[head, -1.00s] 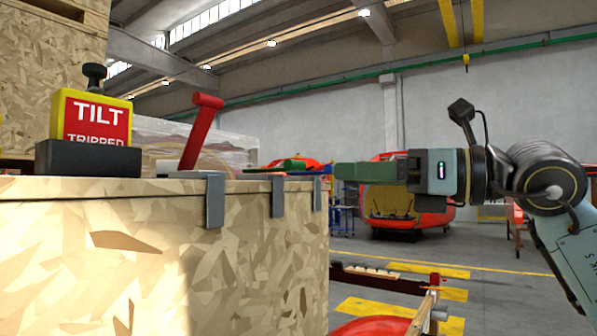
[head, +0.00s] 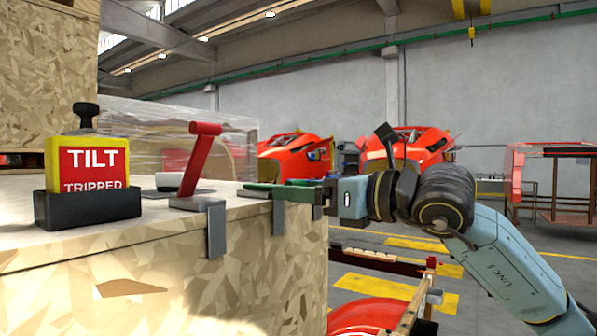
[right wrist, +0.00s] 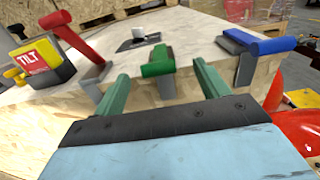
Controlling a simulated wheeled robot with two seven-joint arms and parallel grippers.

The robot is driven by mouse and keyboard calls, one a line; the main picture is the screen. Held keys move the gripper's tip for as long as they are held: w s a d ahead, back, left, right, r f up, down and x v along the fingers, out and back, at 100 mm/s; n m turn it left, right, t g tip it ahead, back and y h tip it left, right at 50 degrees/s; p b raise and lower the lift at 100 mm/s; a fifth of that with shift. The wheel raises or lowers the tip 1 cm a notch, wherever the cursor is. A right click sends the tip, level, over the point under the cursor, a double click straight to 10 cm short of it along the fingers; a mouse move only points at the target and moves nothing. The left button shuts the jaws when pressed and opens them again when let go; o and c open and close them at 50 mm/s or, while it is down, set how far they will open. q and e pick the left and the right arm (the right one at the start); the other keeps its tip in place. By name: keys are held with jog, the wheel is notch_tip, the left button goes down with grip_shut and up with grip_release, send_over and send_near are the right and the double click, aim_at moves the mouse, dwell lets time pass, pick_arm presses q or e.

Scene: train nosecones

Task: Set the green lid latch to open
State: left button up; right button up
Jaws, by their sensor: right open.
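The green lid latch (right wrist: 157,62) sits on the crate's top edge in the right wrist view, its bar facing the camera, with a grey clip below it. My right gripper (right wrist: 161,71) is open, one green finger on each side of the latch; contact is not clear. In the head view my right gripper (head: 290,192) reaches in from the right to the crate edge, and its fingers largely cover the green latch. The red latch (head: 200,160) stands up, leaning, to the left. The blue latch (right wrist: 270,45) is to the right. My left gripper is not in view.
A wooden crate (head: 180,280) carries the latches. A yellow and red TILT indicator (head: 92,165) reading "TRIPPED" stands in a black holder at left. A small white block (right wrist: 139,34) lies on the lid. Open floor and red nosecones (head: 295,148) are beyond.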

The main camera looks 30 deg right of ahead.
jog(key=shift+x, duration=0.9)
jog(key=c, duration=1.4)
jog(key=shift+p, duration=0.3)
